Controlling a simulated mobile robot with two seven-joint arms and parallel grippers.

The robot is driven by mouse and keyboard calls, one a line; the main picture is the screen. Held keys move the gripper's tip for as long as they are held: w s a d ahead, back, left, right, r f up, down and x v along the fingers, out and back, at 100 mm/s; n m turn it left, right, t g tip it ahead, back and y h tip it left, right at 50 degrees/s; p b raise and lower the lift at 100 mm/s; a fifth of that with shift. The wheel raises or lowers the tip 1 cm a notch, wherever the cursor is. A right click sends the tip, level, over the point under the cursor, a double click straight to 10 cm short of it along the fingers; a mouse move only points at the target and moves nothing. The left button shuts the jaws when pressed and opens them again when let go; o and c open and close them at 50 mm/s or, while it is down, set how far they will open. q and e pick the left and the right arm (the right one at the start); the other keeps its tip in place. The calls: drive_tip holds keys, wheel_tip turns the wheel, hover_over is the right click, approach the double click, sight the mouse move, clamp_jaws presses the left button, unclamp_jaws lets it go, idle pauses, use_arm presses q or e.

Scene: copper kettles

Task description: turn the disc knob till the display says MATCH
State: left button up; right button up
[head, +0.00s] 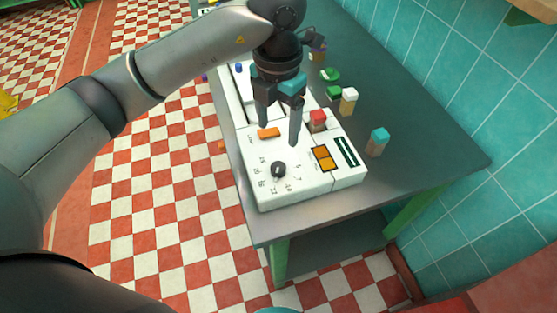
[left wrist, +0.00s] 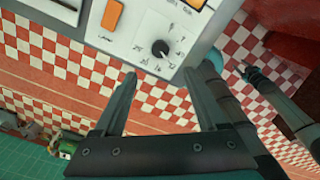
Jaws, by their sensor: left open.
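The disc knob (head: 278,169) is a black round dial on the near part of a white panel (head: 315,190), with small marks around it. It also shows in the left wrist view (left wrist: 160,48). My left gripper (head: 278,134) is open and points down over the panel, its fingers apart and empty. In the left wrist view the knob appears beyond the gap between the fingertips (left wrist: 160,75). Dark strips (head: 346,151) by the orange squares (head: 323,158) may be the display; I cannot read any word.
An orange switch (head: 269,133) sits on the panel close to the left gripper. A red-topped block (head: 318,120), a white-topped block (head: 348,101) and a teal-topped block (head: 377,142) stand nearby. The grey table (head: 430,150) is bare toward the tiled wall.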

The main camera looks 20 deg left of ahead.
sight(278, 167)
use_arm(q)
wheel_tip(278, 167, down, 12)
drive_tip(key=shift+f, duration=0.2)
clamp_jaws()
idle(0.7)
